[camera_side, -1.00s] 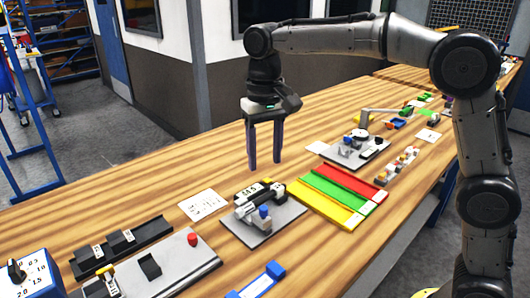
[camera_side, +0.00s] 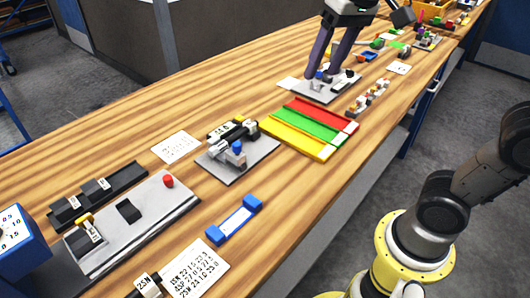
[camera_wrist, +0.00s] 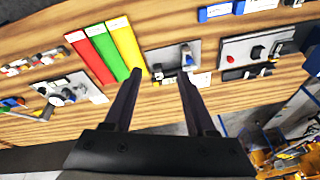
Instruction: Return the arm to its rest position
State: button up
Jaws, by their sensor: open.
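My gripper (camera_side: 322,72) is open, with nothing between its two dark fingers. It is at the top of the side view, where its fingers overlap a grey plate with small parts (camera_side: 318,92) in the picture. That fixture (camera_side: 236,160) sits mid-table in the side view. The height of the fingertips above the table is hard to tell.
Red (camera_side: 325,112), green (camera_side: 309,123) and yellow (camera_side: 292,137) trays lie mid-table. A long grey plate with a red button (camera_side: 168,181), a blue bracket (camera_side: 234,219) and a printed card (camera_side: 197,268) lie nearer. The wooden table (camera_side: 225,100) has clear room along its back edge.

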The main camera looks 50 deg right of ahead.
jog(key=s+d+f+n+t, duration=0.2)
jog(key=s+f+n, duration=0.1)
jog(key=s+f, duration=0.8)
jog(key=shift+d+f+n, duration=0.2)
jog(key=shift+n, duration=0.1)
